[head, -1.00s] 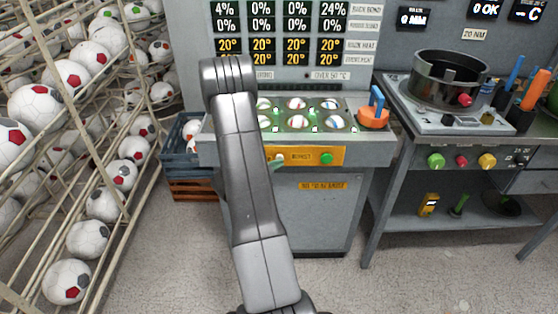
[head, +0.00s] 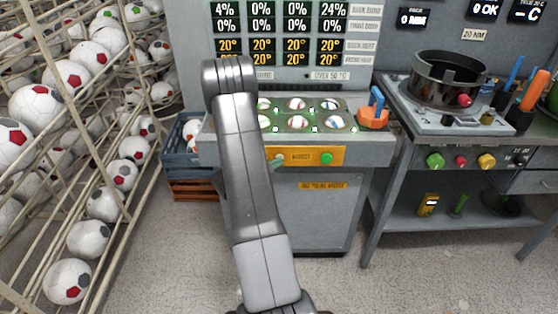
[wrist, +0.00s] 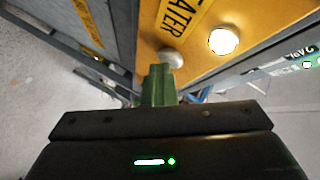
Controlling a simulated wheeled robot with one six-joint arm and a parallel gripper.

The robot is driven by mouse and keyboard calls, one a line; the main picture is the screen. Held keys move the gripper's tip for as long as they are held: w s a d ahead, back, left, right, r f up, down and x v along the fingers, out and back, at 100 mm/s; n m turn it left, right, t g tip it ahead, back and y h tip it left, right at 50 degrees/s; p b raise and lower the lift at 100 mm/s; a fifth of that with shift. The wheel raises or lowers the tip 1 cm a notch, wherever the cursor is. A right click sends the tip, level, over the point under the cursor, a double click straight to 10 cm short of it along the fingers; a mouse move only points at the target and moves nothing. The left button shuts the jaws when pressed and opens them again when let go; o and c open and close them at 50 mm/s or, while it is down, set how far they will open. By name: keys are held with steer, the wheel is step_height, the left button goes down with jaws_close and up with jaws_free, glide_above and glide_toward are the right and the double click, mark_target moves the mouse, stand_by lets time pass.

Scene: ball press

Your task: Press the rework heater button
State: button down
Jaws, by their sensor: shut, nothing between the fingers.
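The orange panel (head: 345,155) is on the front of the grey press, with a label too blurred to read and a round green light or button (head: 327,158) at its right. In the wrist view the orange panel (wrist: 215,75) carries a yellow label ending in "ATER" (wrist: 180,15), a bright lit round (wrist: 223,41) and a pale round button (wrist: 171,57). My gripper (wrist: 160,72) is shut and empty, its green fingers pointing at the pale button. The tips overlap the button's lower edge; I cannot tell whether they touch. In the head view my arm hides most of the gripper.
A rack of footballs (head: 105,205) stands at the left. Blue and brown crates (head: 192,188) sit beside the press. An orange block with a blue handle (head: 373,117) is on the press top. A grey bench (head: 405,135) stands at the right. The floor in front is clear.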

steer(key=shift+s, duration=0.25)
steer(key=s, duration=0.6)
stand_by(0.4)
